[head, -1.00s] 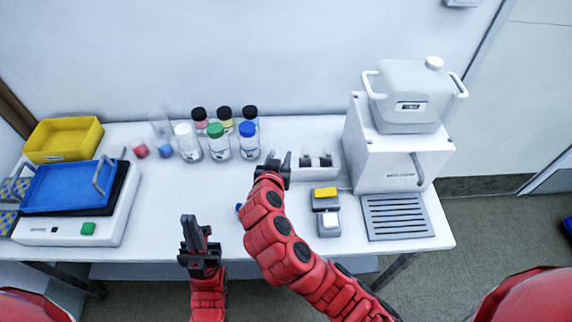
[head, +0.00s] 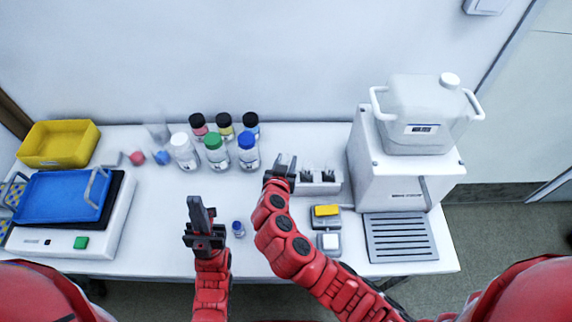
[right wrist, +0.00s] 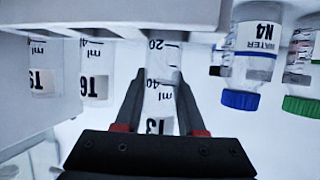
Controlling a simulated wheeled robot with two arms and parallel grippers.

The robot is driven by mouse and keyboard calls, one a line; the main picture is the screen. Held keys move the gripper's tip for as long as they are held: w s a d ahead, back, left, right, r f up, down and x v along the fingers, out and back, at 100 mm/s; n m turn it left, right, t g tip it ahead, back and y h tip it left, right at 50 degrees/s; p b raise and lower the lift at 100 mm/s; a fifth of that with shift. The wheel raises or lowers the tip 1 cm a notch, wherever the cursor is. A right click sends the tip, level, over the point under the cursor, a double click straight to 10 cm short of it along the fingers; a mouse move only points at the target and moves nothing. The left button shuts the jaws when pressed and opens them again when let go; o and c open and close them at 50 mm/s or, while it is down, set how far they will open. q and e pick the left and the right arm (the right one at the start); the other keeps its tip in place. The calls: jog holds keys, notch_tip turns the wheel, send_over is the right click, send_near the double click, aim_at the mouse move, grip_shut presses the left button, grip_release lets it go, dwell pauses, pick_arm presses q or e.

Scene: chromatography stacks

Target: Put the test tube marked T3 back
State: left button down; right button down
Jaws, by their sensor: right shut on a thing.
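The test tube T3 (right wrist: 160,100) is clear with a white label and ml marks. In the right wrist view it stands between the fingers of my right gripper (right wrist: 160,118), which is shut on it. Its far end runs to the white rack (right wrist: 100,12); whether it sits in a hole there is hidden. Two other labelled tubes, one T6 (right wrist: 94,75), stand in the rack. In the head view my right gripper (head: 281,167) is at the left end of the rack (head: 322,188). My left gripper (head: 201,215) is over the front of the table, edge-on, with no object seen in it.
Several capped bottles (head: 214,150) stand left of the rack. A small blue-capped vial (head: 238,229) stands between my arms. A yellow-and-grey item (head: 327,211) lies before the rack; a white machine (head: 390,180) is on its right. A blue tray (head: 62,192) is at left.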

jog(key=shift+f, duration=1.35)
jog(key=shift+f, duration=0.15)
jog(key=c, duration=0.5)
grip_release()
